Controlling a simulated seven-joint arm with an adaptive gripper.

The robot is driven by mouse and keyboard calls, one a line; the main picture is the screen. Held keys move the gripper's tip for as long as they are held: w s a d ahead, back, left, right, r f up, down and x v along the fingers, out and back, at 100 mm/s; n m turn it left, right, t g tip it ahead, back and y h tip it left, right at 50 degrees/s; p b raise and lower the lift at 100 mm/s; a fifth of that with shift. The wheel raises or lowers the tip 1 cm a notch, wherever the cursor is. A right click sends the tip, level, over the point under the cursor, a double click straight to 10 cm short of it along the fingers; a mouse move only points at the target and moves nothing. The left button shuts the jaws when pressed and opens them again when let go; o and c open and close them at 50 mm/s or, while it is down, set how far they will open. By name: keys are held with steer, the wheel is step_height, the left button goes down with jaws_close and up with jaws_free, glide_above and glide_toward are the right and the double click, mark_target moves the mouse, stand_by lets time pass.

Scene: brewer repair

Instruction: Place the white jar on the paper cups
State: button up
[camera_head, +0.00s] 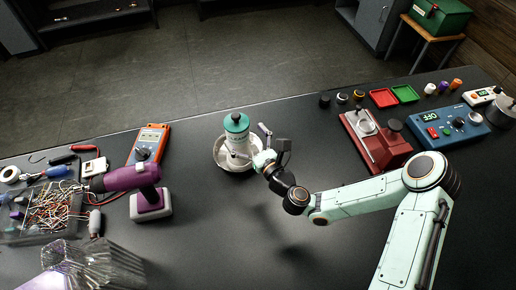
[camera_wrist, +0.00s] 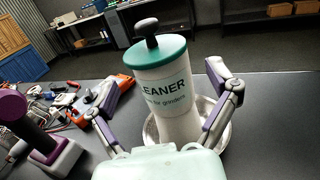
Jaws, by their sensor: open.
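The white jar (camera_wrist: 162,84) has a green lid with a black knob and a label reading "CLEANER". It stands upright in the wrist view, and also shows in the head view (camera_head: 237,139). Below it is a plain white column (camera_wrist: 180,131), probably the paper cups, inside a pale metal bowl (camera_head: 221,160); the contact is hard to make out. My gripper (camera_wrist: 163,82) is open, with one finger on each side of the jar. The left finger is clearly apart from the jar, and a gap shows at the right. The bottom of the column is partly hidden by my gripper.
A purple drill (camera_head: 139,184) and an orange multimeter (camera_head: 150,143) stand to the left, near a tray of wires (camera_head: 20,237). To the right are a red scale-like device (camera_head: 378,141), a blue power unit (camera_head: 447,126) and small trays. The table's front middle is clear.

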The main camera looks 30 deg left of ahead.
steer(key=s+d+n+g+h, duration=0.5)
steer(key=s+d+n+g, duration=0.6)
steer(key=n, duration=0.9)
steer(key=s+d+r+n+t+h, duration=0.1)
steer(key=s+d+r+h, duration=0.2)
steer(key=d, duration=0.4)
steer(key=s+d+r+n+h, duration=0.2)
steer(key=s+d+r+h, duration=0.1)
steer(key=d, duration=0.4)
steer(key=s+d+r+n+t+h, duration=0.1)
steer(key=s+d+r+h, duration=0.2)
steer(key=d, duration=0.4)
steer(key=shift+d+r+n+t+h, duration=0.15)
steer(key=shift+d+n+t+h, duration=0.2)
steer(key=shift+h, duration=0.25)
